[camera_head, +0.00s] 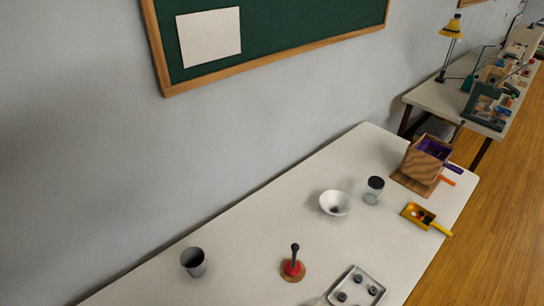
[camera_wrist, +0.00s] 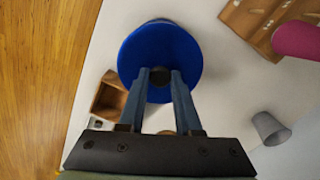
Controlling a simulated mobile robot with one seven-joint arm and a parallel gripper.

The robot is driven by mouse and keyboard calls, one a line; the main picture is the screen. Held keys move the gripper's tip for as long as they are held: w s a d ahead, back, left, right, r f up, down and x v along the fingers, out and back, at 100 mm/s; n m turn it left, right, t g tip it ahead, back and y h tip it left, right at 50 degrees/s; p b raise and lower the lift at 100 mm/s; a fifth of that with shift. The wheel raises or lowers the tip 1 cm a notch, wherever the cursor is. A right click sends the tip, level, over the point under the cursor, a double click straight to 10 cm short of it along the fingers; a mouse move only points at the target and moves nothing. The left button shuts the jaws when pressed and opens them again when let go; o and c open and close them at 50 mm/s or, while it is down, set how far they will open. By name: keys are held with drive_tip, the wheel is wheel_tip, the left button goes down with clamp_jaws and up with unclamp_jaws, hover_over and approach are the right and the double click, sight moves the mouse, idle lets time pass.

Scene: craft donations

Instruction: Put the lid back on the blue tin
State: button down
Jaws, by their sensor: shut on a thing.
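A round blue lid (camera_wrist: 160,45) with a dark knob (camera_wrist: 160,76) fills the upper middle of the wrist view. My gripper (camera_wrist: 160,75) is shut on the knob, one finger on each side, and the lid lies flat to the camera. The blue tin itself cannot be made out; whatever is under the lid is hidden, and I cannot tell whether the lid touches anything. My gripper, the lid and the blue tin do not show in the head view.
The wrist view shows an open wooden box (camera_wrist: 108,97), a grey cup (camera_wrist: 270,128) and a pink object (camera_wrist: 298,41). On the white table (camera_head: 245,235) in the head view are a bowl (camera_head: 335,202), lidded jar (camera_head: 374,190), red-and-wood piece (camera_head: 292,268) and tray (camera_head: 357,289).

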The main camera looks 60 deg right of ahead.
drive_tip(key=shift+f+b, duration=1.9)
drive_tip(key=shift+f, duration=0.05)
drive_tip(key=shift+f+b, duration=0.45)
drive_tip(key=shift+f, duration=0.4)
drive_tip(key=shift+p, duration=0.55)
drive_tip(key=shift+f+p, duration=0.15)
drive_tip(key=shift+p, duration=0.2)
idle(0.6)
drive_tip(key=shift+c, duration=0.2)
unclamp_jaws()
idle(0.3)
